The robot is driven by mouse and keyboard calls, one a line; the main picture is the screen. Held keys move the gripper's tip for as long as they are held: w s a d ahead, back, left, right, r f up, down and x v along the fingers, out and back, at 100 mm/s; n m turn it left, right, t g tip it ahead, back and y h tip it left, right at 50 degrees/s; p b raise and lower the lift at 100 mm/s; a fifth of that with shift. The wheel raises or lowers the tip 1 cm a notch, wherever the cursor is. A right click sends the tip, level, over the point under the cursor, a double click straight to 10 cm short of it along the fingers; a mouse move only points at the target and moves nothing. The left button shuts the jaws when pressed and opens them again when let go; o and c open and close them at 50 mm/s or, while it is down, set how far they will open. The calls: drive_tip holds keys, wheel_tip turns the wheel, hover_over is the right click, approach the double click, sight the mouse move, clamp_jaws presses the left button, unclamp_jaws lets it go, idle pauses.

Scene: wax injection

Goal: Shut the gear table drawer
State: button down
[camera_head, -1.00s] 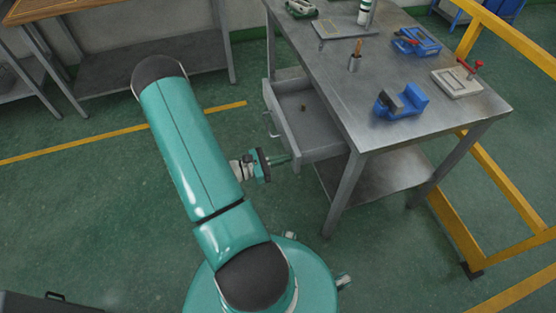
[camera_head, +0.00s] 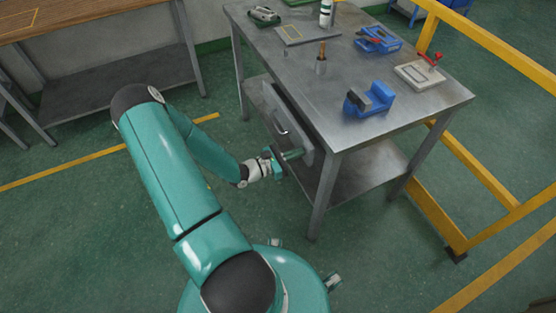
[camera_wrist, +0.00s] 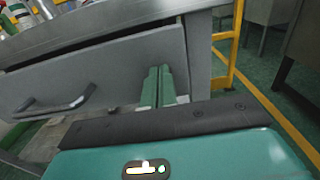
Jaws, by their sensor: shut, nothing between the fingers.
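The gear table (camera_head: 300,65) is a grey metal table at the upper middle of the head view.
A yellow rail (camera_head: 470,190) runs along the right. A wooden-topped bench (camera_head: 90,25) stands at the upper left. Green floor is clear between.

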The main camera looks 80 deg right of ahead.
sight(311, 147)
drive_tip(key=x, duration=0.6)
drive_tip(key=shift+s, duration=0.15)
drive_tip(key=shift+s+d+r, duration=0.1)
drive_tip(key=shift+w, duration=0.35)
drive_tip(key=v, duration=1.4)
